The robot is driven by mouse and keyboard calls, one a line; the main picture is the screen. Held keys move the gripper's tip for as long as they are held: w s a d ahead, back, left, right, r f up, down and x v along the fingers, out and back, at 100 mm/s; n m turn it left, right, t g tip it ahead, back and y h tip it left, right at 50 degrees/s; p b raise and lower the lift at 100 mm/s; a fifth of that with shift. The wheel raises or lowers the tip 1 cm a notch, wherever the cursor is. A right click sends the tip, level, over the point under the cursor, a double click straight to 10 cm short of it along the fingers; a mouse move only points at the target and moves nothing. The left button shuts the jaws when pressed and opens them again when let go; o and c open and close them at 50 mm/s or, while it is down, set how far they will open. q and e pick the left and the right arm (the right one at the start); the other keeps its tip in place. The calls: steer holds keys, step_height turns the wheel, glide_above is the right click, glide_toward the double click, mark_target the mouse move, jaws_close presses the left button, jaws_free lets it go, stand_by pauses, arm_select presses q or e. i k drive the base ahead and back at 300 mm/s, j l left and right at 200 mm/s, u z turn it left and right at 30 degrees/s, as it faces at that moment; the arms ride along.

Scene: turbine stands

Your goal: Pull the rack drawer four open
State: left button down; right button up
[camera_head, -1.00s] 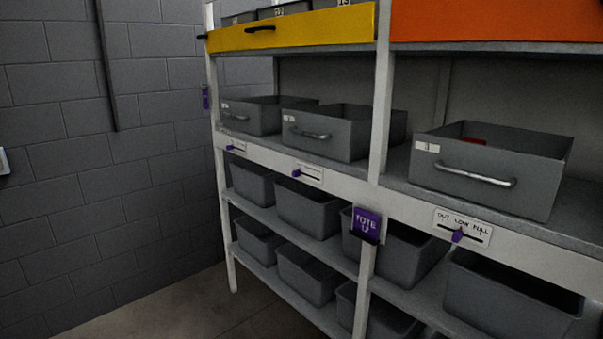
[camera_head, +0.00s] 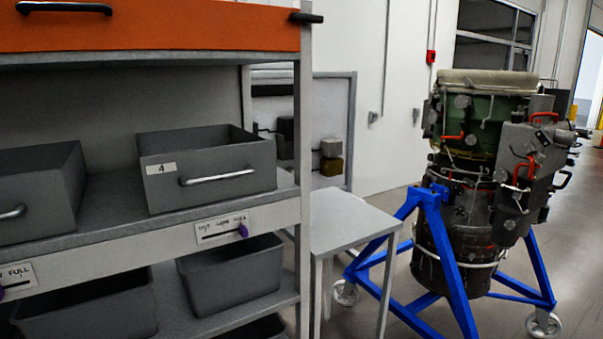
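The rack drawer four (camera_head: 208,176) is a grey open-topped bin with a white label "4" on its front left and a silver bar handle (camera_head: 217,177) across its front. It sits on the middle shelf (camera_head: 108,205) near the rack's right post. Inside it I see only the dark upper walls; its floor is hidden. Neither of my grippers is in view.
Another grey drawer (camera_head: 42,190) stands to the left. Below the shelf are a slider label (camera_head: 222,229) and grey totes (camera_head: 232,273). A small grey table (camera_head: 345,222) stands right of the rack, then a turbine (camera_head: 465,185) on a blue wheeled stand (camera_head: 452,255).

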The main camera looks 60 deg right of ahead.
mark_target(180, 168)
steer(key=z, duration=1.4)
